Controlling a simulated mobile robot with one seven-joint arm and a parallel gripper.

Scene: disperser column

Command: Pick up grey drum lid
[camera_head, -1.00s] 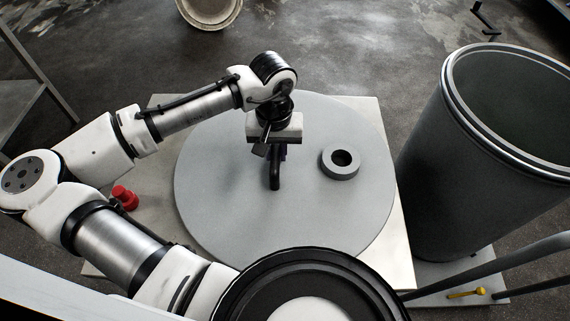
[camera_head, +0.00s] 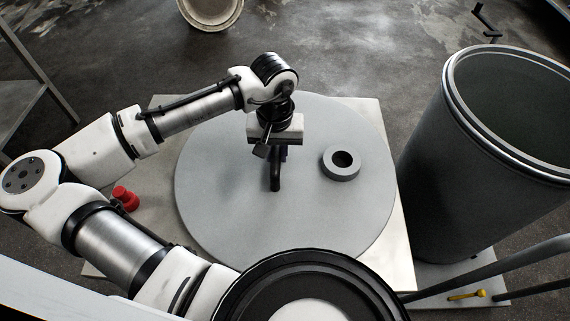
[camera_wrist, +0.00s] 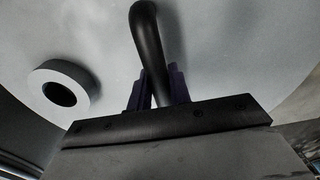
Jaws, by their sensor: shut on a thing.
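The grey drum lid (camera_head: 225,200) is a large flat disc in the middle of the head view, over a pale square board. It has a dark bar handle (camera_head: 275,182) near its centre and a raised ring with a hole (camera_head: 341,163) to the right. My gripper (camera_head: 277,160) comes down from above and is shut on the handle. In the wrist view the dark fingers (camera_wrist: 158,90) sit on both sides of the handle (camera_wrist: 147,45), with the lid (camera_wrist: 220,50) behind. Whether the lid is clear of the board cannot be told.
A tall open grey drum (camera_head: 470,150) stands to the right of the lid. A red knob-like object (camera_head: 125,198) lies on the board (camera_head: 150,245) at the left. A yellow-handled item (camera_head: 466,295) and dark rails (camera_head: 500,262) are at the lower right. Open floor lies beyond.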

